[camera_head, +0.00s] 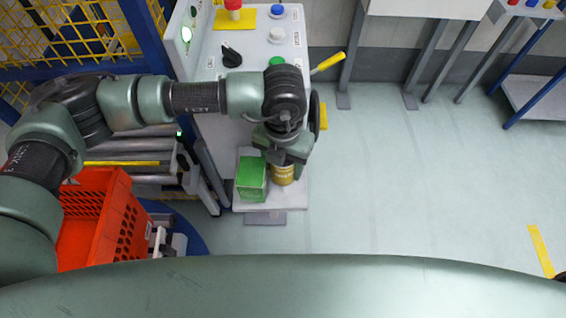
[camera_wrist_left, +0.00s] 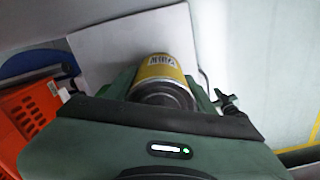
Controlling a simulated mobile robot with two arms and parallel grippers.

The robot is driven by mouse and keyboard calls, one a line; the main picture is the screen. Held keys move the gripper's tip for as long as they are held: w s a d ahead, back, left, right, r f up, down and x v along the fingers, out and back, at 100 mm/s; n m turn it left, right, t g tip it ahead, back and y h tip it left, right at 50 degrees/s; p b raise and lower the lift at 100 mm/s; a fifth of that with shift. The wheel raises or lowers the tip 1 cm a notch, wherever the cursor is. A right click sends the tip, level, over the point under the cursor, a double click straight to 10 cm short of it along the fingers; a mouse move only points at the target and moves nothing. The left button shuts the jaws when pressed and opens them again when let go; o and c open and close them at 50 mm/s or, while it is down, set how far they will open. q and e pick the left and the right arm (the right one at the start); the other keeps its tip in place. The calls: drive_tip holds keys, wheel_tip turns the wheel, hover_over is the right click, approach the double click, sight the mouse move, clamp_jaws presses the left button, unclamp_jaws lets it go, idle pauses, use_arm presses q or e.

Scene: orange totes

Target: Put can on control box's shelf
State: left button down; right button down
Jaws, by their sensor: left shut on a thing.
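A yellow can (camera_head: 283,174) with a dark end is held between the fingers of my left gripper (camera_head: 283,160), which is shut on it. The can is over the small light shelf (camera_head: 297,198) at the front of the control box (camera_head: 262,55). I cannot tell whether its base touches the shelf. In the left wrist view the can (camera_wrist_left: 163,72) lies between the fingers, with the pale shelf surface (camera_wrist_left: 100,48) behind it. My right gripper is not in view.
A green box (camera_head: 252,178) stands on the shelf just left of the can. An orange tote (camera_head: 95,215) is at the left, near a roller conveyor (camera_head: 130,155). A yellow-handled lever (camera_head: 328,62) sticks out from the control box. The floor to the right is clear.

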use_arm(q)
drive_tip(key=shift+f, duration=0.15)
drive_tip(key=c, duration=0.5)
unclamp_jaws()
drive_tip(key=shift+r, duration=0.7)
wheel_tip(320, 180, up, 11)
drive_tip(key=shift+r+b, duration=0.1)
drive_tip(key=shift+b, duration=0.85)
